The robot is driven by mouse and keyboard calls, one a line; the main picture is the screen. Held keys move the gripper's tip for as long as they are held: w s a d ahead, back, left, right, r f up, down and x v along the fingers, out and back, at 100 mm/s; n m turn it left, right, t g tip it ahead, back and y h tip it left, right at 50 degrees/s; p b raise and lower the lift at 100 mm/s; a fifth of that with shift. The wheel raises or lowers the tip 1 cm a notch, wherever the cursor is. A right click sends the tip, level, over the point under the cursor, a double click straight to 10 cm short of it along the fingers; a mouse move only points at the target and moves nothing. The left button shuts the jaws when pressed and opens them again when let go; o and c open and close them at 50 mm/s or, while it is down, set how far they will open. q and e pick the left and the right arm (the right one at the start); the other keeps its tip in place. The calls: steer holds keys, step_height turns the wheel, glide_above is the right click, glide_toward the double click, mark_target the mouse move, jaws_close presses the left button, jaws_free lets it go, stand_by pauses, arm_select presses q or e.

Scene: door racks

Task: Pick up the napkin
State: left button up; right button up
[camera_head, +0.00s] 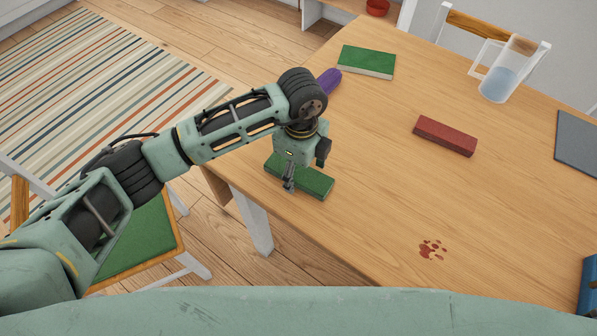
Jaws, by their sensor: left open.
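My left gripper (291,180) is open and points down over the table's left edge. It is just above or at a flat green block (316,183), and I cannot tell whether they touch. The gripper hides part of this block. I cannot tell for certain which thing is the napkin. A flat grey-blue piece (577,145) lies at the right edge of the picture, partly cut off. My right gripper is not in view.
The wooden table (375,195) also bears a green book-like block (366,61), a purple object (328,83), a dark red block (445,136), a glass pitcher (506,70) with water, a red stain (432,249) and a blue object (588,287).

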arm_select(q)
steer(key=shift+c, duration=0.3)
steer(key=c, duration=1.1)
